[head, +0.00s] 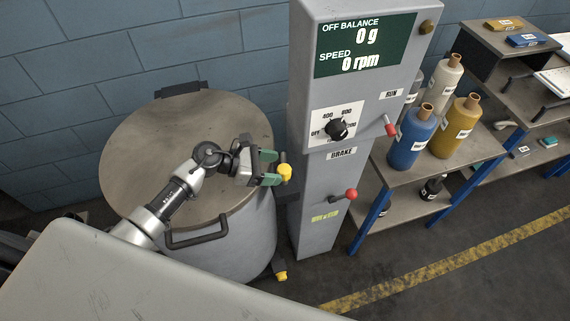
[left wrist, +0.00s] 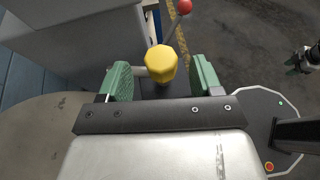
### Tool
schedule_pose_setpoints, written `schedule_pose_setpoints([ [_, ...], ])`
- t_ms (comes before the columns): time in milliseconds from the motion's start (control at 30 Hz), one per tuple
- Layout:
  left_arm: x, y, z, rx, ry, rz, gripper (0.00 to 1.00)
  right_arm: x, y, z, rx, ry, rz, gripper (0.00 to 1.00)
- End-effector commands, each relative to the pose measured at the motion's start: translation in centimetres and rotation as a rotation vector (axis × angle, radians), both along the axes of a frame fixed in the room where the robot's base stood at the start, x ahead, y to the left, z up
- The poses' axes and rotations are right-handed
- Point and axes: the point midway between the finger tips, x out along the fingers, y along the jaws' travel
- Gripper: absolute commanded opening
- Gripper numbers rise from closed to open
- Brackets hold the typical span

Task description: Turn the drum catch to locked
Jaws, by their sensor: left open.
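The drum (head: 185,125) stands at the left with its round lid shut and a dark bar handle at the front. The yellow knob of the drum catch (head: 285,172) is at the lid's right side, by the grey control column. It also shows in the left wrist view (left wrist: 161,62), on a short pale stem. My left gripper (head: 273,168) is open, its green fingers on either side of the knob, which is near the fingertips. I cannot tell if they touch it. The catch's marking is not readable. What looks like my right gripper (left wrist: 304,62) is small at the right edge of the left wrist view.
The control column (head: 320,190) stands close right of the knob, with a red-tipped brake lever (head: 350,194) and a run lever (head: 390,129). A bench with several bottles (head: 410,135) is further right. A second yellow piece (head: 281,275) sits low beside the drum.

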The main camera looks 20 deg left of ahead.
Motion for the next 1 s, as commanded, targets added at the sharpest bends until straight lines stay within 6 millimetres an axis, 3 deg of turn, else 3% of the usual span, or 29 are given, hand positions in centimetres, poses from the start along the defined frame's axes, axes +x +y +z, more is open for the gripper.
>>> schedule_pose_setpoints([
  [200, 1.2, -2.5, -1.0, -0.001, 0.001, -0.001, 0.65, 0.0, 0.1, 0.9, 0.001, -0.001, 0.0, 0.43],
  [600, 1.4, -3.1, -1.4, 0.001, 0.0, -0.001, 0.65, 0.0, 0.1, 1.0, 0.001, -0.001, 0.0, 0.43],
  [1000, 1.4, -3.1, -1.4, 0.001, 0.0, -0.001, 0.04, -0.1, -0.1, 1.0, -0.001, 0.001, 0.001, 0.43],
])
